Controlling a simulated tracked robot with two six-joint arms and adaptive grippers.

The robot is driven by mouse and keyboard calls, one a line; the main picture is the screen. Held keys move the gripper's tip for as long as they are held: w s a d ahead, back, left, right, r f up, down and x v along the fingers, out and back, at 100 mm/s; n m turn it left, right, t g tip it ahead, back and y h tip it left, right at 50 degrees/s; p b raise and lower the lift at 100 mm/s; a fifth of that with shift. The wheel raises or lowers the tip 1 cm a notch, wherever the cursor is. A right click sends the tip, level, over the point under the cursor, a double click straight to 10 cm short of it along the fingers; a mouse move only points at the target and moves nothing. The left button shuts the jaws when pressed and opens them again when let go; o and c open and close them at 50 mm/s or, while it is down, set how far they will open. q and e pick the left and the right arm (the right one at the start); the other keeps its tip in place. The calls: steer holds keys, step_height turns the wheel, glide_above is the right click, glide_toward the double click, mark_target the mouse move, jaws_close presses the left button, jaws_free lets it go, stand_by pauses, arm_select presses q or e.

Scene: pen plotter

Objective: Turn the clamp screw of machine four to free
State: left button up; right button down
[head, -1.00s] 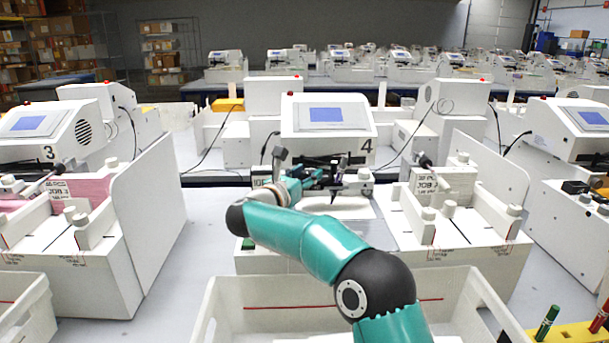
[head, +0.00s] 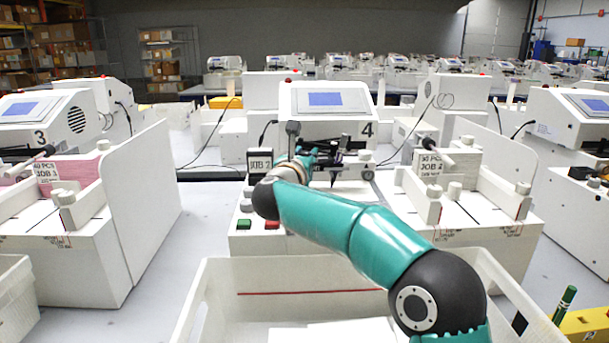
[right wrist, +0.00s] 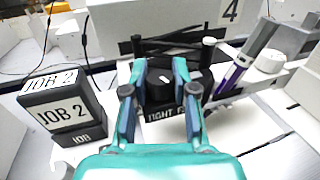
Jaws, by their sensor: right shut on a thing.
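Machine four (head: 325,104), a white unit with a blue screen and a "4", stands at the middle of the head view. Its clamp screw is a black knob (right wrist: 160,88) with a short, slanted white mark on top, seen in the right wrist view. My right gripper (head: 304,154) is at the machine's front; in the right wrist view its two fingers (right wrist: 160,76) are shut on the knob's sides. My left gripper is out of view.
A black "JOB 2" block (right wrist: 60,112) stands left of the gripper. A purple pen (right wrist: 230,76) and a white knob (right wrist: 270,61) are to its right. A white bin (head: 225,290) lies below my arm. White fixtures (head: 455,205) flank the machine.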

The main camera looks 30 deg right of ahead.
steer(key=n+t+y+b, duration=0.2)
steer(key=y, duration=0.1)
steer(key=shift+f+n+t+b, duration=0.1)
steer(key=shift+n+t+b, duration=0.2)
steer(key=shift+t+b, duration=0.1)
steer(key=shift+d+n+t+y+b, duration=0.1)
steer(key=shift+n+t+y+b, duration=0.35)
steer(key=shift+n+y, duration=0.4)
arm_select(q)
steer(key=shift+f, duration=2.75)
arm_select(e)
steer(key=shift+r+n+t+y, duration=0.2)
steer(key=shift+n+t+y, duration=0.5)
steer(key=shift+y, duration=0.75)
steer(key=c, duration=0.9)
jaws_free()
steer(key=shift+f, duration=0.1)
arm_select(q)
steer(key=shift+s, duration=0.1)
arm_select(e)
steer(key=v, duration=1.2)
